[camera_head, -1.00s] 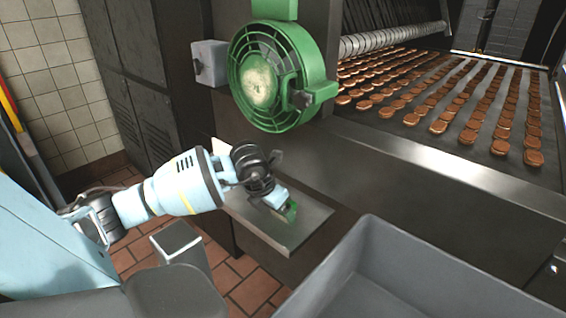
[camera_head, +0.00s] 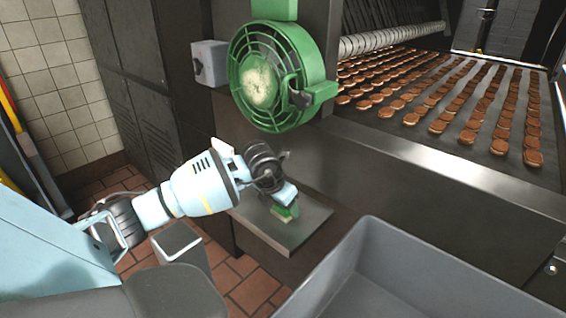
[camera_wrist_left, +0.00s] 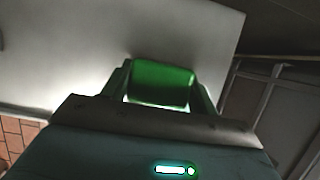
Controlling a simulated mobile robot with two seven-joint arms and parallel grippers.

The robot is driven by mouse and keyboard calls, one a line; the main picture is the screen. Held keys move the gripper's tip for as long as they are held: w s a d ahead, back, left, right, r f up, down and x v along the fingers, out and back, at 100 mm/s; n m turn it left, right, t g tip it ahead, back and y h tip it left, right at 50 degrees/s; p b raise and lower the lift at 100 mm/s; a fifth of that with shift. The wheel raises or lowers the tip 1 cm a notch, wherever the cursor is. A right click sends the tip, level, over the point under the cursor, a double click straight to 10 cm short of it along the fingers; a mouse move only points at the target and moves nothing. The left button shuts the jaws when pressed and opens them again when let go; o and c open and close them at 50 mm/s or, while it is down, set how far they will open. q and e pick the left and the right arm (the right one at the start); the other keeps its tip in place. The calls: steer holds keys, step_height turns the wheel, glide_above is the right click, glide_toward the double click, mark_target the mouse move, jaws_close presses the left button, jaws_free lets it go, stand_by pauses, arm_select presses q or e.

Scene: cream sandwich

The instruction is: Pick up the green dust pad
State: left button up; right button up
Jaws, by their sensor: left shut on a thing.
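The green dust pad (camera_wrist_left: 162,82) is between the two fingers of my left gripper (camera_wrist_left: 163,88) in the left wrist view. In the head view my left gripper (camera_head: 288,207) is shut on the pad (camera_head: 284,211), just above the small metal shelf (camera_head: 310,224). The pad's green part and a pale lower edge show there. I cannot tell whether the pad is clear of the shelf or touching it. The right gripper is in no view.
A round green fan (camera_head: 312,72) is mounted above the shelf. A grey bin (camera_head: 372,232) stands open at the lower right. A conveyor (camera_head: 420,128) with rows of brown biscuits runs behind. Dark cabinets (camera_head: 152,120) stand at the left.

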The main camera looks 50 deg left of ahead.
arm_select(q)
steer(key=shift+r, duration=0.45)
steer(key=s, duration=0.6)
steer(key=shift+s+d+r, duration=0.2)
steer(key=shift+d+r, duration=0.05)
steer(key=shift+d, duration=0.05)
steer(key=shift+s+d, duration=0.15)
steer(key=shift+s, duration=0.85)
steer(key=shift+s+d, duration=0.1)
steer(key=shift+s, duration=0.9)
steer(key=s+p, duration=0.3)
steer(key=s, duration=0.4)
steer(key=shift+s+d, duration=0.25)
steer(key=shift+d, duration=0.2)
